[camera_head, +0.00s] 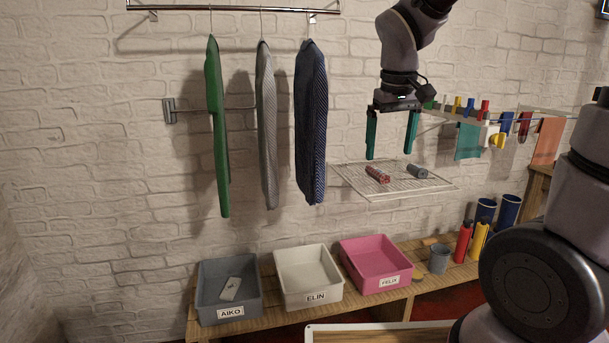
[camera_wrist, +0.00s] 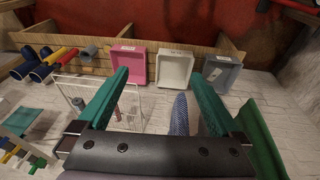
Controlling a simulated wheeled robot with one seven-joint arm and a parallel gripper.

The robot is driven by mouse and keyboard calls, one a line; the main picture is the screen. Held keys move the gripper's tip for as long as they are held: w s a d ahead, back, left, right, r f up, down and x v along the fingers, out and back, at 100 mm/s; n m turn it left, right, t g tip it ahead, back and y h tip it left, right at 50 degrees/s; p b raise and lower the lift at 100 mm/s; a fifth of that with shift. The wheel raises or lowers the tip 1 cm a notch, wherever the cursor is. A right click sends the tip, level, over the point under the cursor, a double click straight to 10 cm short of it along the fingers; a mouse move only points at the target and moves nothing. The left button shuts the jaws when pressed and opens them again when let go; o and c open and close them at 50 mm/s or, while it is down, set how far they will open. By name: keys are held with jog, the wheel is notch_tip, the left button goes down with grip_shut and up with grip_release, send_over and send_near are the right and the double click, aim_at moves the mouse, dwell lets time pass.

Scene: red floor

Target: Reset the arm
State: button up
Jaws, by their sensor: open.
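My gripper (camera_head: 391,143) hangs from my arm in front of the white brick wall, its two teal fingers pointing down and spread wide. In the head view it shows above a white wire rack (camera_head: 405,187) and to the right of the dark blue garment (camera_head: 311,125). In the wrist view my gripper (camera_wrist: 166,88) also shows open, with nothing held between its fingertips. A red rolled item (camera_head: 377,174) and a grey rolled item (camera_head: 417,171) lie on the wire rack, apart from the fingers.
A green garment (camera_head: 216,140) and a grey garment (camera_head: 266,130) hang from a rail (camera_head: 235,9) at left. Grey (camera_head: 213,310), white (camera_head: 291,300) and pink (camera_head: 365,287) bins stand on a wooden bench. Bottles, cups and a drying line with cloths are at right.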

jog(key=s+d+r+m+t+y, duration=0.2)
jog(key=s+d+r+m+t, duration=0.2)
jog(key=s+d+r+m, duration=0.2)
jog(key=s+r, duration=0.2)
jog(key=s, duration=0.1)
jog(key=shift+s+d+r+m+t, duration=0.15)
jog(key=shift+s+d+m+t, duration=0.1)
jog(key=shift+s+m+t, duration=0.15)
